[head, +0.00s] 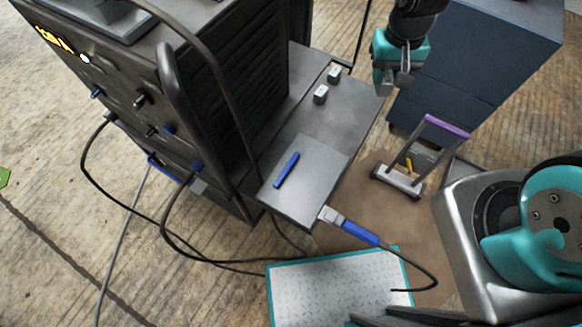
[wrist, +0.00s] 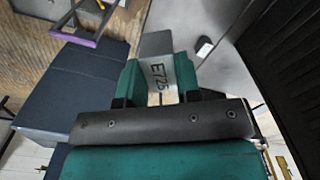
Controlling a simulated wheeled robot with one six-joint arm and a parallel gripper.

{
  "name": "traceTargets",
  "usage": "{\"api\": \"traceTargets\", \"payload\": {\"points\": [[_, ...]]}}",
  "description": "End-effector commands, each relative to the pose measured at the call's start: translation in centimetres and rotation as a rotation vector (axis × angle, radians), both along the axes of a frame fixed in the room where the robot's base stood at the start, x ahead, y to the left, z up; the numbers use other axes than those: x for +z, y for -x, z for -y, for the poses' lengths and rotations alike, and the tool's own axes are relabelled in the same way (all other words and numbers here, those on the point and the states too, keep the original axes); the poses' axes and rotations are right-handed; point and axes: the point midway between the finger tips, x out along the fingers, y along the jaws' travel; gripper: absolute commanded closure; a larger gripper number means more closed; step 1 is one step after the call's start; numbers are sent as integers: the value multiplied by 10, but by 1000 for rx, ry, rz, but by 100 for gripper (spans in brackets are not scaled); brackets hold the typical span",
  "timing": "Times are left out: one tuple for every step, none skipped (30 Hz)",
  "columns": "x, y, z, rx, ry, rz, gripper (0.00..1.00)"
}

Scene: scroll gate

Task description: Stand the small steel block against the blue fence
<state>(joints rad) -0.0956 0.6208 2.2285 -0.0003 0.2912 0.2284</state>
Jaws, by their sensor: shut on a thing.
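My gripper (head: 394,80) is at the upper right of the head view, up in the air by the bench's right edge. In the wrist view its teal fingers (wrist: 158,82) are shut on a grey steel block (wrist: 156,46) marked E725. The fingers hide the block's sides. In the head view the held block is small and hard to make out. The blue fence (head: 287,169) is a short blue bar on the light plate (head: 317,160) at the bench's near end, well apart from my gripper.
A dark cabinet with a bent rail (head: 205,85) rises left of the bench. Bench between blocks and fence is clear.

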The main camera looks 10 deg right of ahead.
Motion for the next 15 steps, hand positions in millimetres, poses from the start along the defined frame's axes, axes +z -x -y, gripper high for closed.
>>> {"api": "traceTargets", "payload": {"points": [[-19, -1, -25, -28, -2, 7, 100], [-21, 0, -39, -55, -2, 7, 100], [-25, 3, -59, -95, -3, 8, 100], [-27, 5, -75, -124, -4, 9, 100], [-28, 9, -89, -156, -4, 8, 100], [-30, 15, -108, -197, -4, 8, 100], [-31, 20, -121, -229, -4, 7, 100], [-31, 25, -133, -260, -5, 7, 100], [-32, 33, -148, -299, -5, 6, 100], [-32, 38, -158, -327, -5, 6, 100], [-32, 44, -167, -353, -5, 5, 100], [-32, 52, -177, -387, -4, 3, 100], [-32, 57, -184, -409, -5, 4, 100], [-32, 62, -190, -431, -4, 2, 100], [-31, 68, -196, -455, -5, 3, 100]]}}
